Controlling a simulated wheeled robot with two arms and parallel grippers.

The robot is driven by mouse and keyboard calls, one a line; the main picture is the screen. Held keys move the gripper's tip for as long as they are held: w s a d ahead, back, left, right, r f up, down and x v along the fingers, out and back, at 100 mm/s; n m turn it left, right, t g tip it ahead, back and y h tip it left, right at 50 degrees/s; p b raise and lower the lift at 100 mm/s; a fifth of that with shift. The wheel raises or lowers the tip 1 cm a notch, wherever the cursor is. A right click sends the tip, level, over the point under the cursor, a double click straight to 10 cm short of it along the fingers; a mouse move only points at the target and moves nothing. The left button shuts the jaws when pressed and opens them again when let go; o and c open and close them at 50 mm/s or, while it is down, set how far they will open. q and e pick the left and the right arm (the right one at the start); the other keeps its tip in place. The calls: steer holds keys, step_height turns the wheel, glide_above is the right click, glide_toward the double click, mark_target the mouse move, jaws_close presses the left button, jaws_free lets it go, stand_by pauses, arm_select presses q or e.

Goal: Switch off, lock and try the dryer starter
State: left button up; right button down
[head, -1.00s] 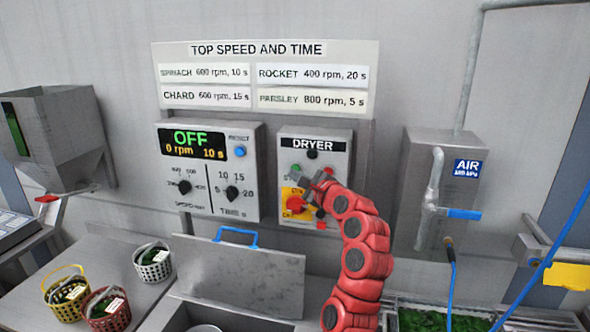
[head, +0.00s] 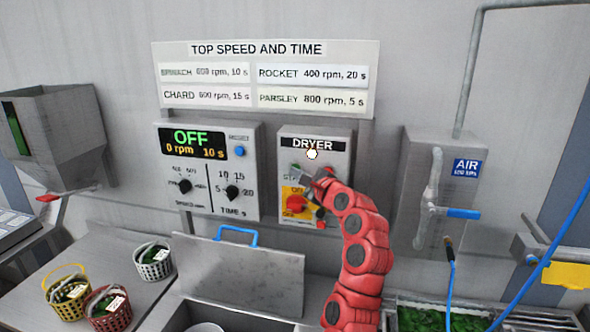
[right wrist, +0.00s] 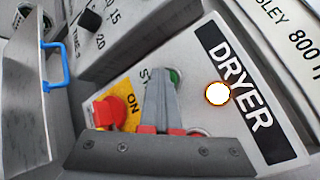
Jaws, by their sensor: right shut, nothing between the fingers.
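The dryer starter (head: 341,150) is a grey wall box labelled DRYER. Its round lamp (head: 312,154) glows white, also in the right wrist view (right wrist: 218,93). A red rotary handle (head: 295,204) sits on a yellow plate marked ON; it also shows in the right wrist view (right wrist: 108,111), with no lock visible on it. My right gripper (head: 305,174) is shut and empty, its tips at the green start button (right wrist: 176,77), partly covering it. I cannot tell whether they press it. My left gripper is not in view.
Left of the starter, a control box (head: 205,207) reads OFF, 0 rpm, 10 s. A steel lid with a blue handle (head: 237,230) stands below. Several baskets (head: 153,265) sit at lower left. An air box and pipe with a blue valve lever (head: 463,213) are on the right.

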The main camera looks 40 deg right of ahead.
stand_by(0.4)
steer(key=shift+s+a+p, duration=0.4)
steer(key=shift+s+a, duration=0.1)
steer(key=shift+a, duration=0.1)
steer(key=s+a+p, duration=0.1)
steer(key=a, duration=0.1)
steer(key=s+a+p, duration=0.1)
steer(key=s, duration=0.1)
steer(key=shift+s+a+f, duration=0.1)
steer(key=shift+a, duration=0.3)
steer(key=shift+f, duration=0.1)
stand_by(0.6)
